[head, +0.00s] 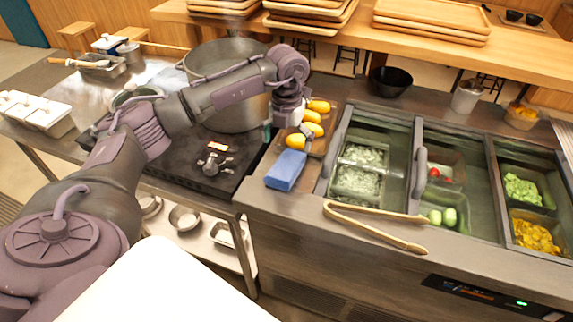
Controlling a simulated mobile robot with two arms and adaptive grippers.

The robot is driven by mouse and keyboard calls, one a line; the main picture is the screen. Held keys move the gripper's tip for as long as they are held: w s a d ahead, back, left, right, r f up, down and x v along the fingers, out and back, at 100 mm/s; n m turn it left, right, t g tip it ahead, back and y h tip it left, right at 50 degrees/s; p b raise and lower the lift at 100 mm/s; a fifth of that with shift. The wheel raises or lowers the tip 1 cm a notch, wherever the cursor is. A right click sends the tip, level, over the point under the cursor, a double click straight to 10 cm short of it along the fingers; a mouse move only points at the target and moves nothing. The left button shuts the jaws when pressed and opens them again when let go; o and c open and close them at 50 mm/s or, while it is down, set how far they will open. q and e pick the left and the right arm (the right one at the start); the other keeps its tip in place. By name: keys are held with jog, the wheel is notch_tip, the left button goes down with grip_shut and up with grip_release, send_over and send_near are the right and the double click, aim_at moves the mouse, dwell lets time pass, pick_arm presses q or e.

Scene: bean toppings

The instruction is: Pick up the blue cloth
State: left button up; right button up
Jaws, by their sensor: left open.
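The blue cloth (286,170) is a folded block-like piece. My left gripper (302,138) hangs above and slightly behind the cloth, close to the yellow vegetables. It is small in the head view and looks apart from the cloth. It is open and holds nothing that I can see. My right gripper is outside the head view.
Several yellow vegetables (312,129) lie around my left gripper. Wooden tongs (375,218) rest before the topping bins (362,172). A large pot (228,60) stands behind my left arm on the stove. A black bowl (390,81) and stacked trays (432,22) are farther back.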

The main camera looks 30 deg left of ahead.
aim_at(288, 161)
pick_arm(q)
notch_tip(288, 161, down, 2)
jog(key=shift+f, duration=0.1)
jog(key=shift+d+f+p, duration=0.1)
jog(key=shift+f+p, duration=0.4)
jog(key=shift+p, duration=0.05)
notch_tip(288, 161, down, 4)
jog(key=shift+d+r+p, duration=0.15)
jog(key=shift+r+p, duration=0.05)
jog(key=shift+p, duration=0.6)
jog(key=shift+f, duration=0.45)
jog(key=c, duration=1.3)
jog(key=shift+r, duration=0.15)
